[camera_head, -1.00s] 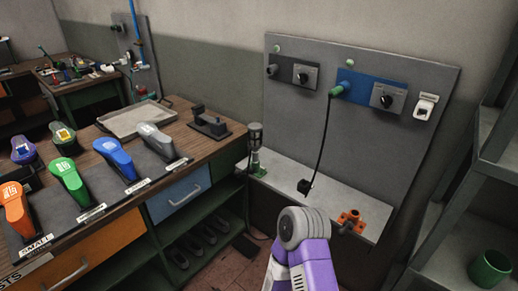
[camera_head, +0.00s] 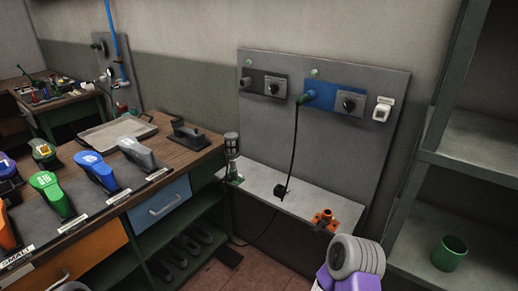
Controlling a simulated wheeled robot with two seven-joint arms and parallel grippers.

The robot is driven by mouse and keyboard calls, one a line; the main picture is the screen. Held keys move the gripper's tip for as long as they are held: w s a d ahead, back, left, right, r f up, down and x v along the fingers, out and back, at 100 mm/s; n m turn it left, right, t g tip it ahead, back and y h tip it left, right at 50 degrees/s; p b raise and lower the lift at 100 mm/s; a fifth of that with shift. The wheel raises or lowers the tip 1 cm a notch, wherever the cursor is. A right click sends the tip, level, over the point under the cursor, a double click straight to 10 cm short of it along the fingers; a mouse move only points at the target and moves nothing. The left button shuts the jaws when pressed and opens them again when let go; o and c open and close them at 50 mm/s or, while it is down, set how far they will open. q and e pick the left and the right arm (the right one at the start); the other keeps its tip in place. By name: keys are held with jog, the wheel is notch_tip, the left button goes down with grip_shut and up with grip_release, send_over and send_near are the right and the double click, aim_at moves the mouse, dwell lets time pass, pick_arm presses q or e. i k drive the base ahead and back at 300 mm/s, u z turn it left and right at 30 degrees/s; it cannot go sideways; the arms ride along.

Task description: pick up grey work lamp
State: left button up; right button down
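The grey work lamp (camera_head: 232,143), with a caged cylindrical head, stands upright at the left end of the pale ledge below the grey wall panel. Green parts show around its foot (camera_head: 234,178). Neither gripper is in view. A purple and grey link of my arm shows at the bottom right, well to the right of the lamp and apart from it. A small grey rounded part at the bottom left edge may be mine; I cannot tell.
The ledge (camera_head: 258,178) carries a black block (camera_head: 281,192) on a cord from the blue socket plate (camera_head: 335,98) and an orange fitting (camera_head: 324,219). The workbench (camera_head: 200,152) borders the lamp on the left. A shelf with a green cup (camera_head: 449,253) stands right.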

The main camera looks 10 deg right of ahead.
aim_at(231, 144)
jog(key=z, duration=0.2)
jog(key=i, duration=1)
